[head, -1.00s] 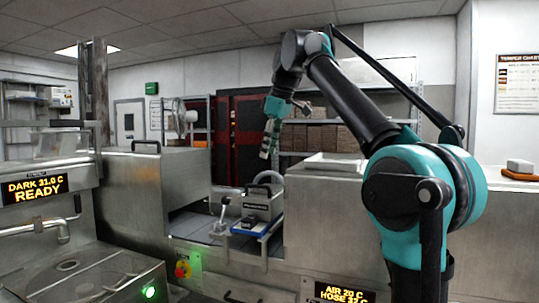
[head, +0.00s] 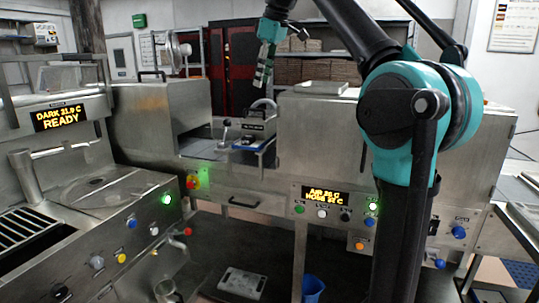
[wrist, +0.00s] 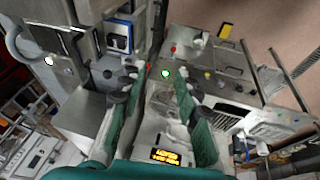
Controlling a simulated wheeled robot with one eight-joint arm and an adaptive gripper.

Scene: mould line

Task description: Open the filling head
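A grey box-like head with a dark handle and a label, which looks like the filling head (head: 258,125), sits in the gap of the steel line. A blue part (head: 249,144) lies at its front, and a lever with a ball knob (head: 227,123) stands to its left. The blue part also shows at the top of the wrist view (wrist: 118,43). My gripper (head: 261,80) hangs above and behind the head in the head view, apart from it. In the wrist view my gripper (wrist: 160,80) has its teal fingers spread, with nothing between them.
A steel tank unit (head: 85,190) with a READY display stands at the left. A hooded steel cabinet (head: 155,110) and a cabinet with a display (head: 330,140) flank the gap. A grey tray (head: 242,283) and a blue bucket (head: 313,288) are low in front.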

